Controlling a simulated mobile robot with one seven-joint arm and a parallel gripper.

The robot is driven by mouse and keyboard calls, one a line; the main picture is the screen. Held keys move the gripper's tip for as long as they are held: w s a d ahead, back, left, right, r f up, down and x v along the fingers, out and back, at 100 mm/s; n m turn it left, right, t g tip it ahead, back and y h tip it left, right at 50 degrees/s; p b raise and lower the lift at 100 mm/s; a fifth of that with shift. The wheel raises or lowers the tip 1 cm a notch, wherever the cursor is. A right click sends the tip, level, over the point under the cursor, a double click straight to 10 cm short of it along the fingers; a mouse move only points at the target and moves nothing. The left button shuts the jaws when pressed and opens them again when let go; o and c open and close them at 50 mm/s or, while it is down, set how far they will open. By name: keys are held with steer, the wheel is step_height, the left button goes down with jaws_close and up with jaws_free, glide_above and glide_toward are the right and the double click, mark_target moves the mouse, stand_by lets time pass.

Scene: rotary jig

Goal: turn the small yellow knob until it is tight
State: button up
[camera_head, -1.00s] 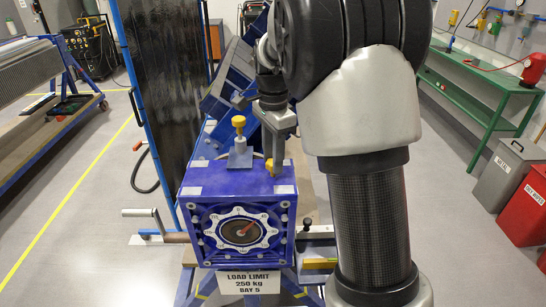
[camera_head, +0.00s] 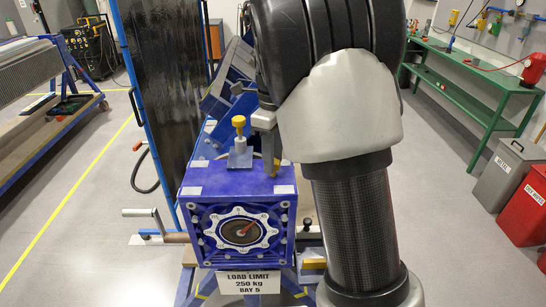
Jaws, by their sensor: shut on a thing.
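The housing front has a round dial (camera_head: 241,231) with a red pointer and a load limit sign (camera_head: 249,282) below. A crank handle (camera_head: 140,212) sticks out left. A dark panel (camera_head: 165,90) stands behind left. My arm hides the area to the right.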

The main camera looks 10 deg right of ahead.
steer(key=shift+m, duration=1.2)
steer(key=o, duration=1.1)
steer(key=shift+c, duration=0.2)
step_height(320, 180, up, 18)
steer(key=shift+f, duration=0.25)
